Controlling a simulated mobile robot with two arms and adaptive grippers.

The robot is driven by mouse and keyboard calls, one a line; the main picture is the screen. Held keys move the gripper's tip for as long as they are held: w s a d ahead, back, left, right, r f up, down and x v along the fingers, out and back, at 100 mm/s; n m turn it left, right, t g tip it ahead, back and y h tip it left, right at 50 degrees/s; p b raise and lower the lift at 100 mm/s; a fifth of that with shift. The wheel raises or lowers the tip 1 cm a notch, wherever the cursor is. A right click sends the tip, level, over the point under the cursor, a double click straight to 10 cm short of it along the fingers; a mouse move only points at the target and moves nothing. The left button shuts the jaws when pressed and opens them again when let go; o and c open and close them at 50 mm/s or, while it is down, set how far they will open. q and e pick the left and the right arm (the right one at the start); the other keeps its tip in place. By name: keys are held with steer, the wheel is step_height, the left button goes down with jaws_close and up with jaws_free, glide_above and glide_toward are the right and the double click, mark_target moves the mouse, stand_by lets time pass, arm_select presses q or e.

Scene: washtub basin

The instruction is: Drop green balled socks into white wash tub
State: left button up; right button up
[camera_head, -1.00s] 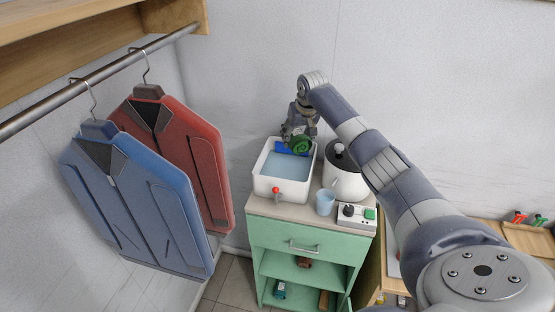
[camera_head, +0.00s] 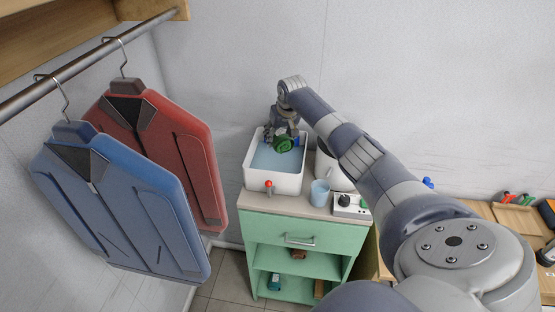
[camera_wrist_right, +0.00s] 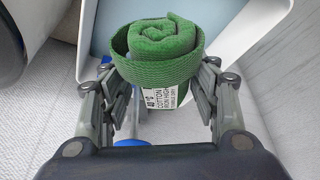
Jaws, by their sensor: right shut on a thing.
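The green balled socks (camera_head: 283,146) are a rolled bundle held over the white wash tub (camera_head: 272,181), at its far side. My right gripper (camera_head: 287,136) is shut on them. In the right wrist view, the socks (camera_wrist_right: 163,42) sit between the two fingers of the gripper (camera_wrist_right: 160,85), with a white printed care label hanging below. The tub's white rim (camera_wrist_right: 237,58) shows beside the socks there. The tub holds light blue water. Whether the socks touch the water cannot be told. My left gripper is not in view.
The tub stands on a green cabinet (camera_head: 300,230) with a light blue cup (camera_head: 320,192), a white round pot (camera_head: 330,172) and a small control box (camera_head: 350,204) to its right. Blue (camera_head: 110,205) and red (camera_head: 165,150) jackets hang at left. A wooden table is at right.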

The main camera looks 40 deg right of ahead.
steer(key=shift+s+r, duration=0.15)
steer(key=shift+s, duration=0.15)
steer(key=o, duration=1)
steer(key=shift+o, duration=0.7)
steer(key=shift+w, duration=0.2)
steer(key=shift+s, duration=0.1)
steer(key=v, duration=1.1)
steer(key=shift+r, duration=0.35)
steer(key=shift+s+f, duration=0.1)
steer(key=shift+s, duration=0.05)
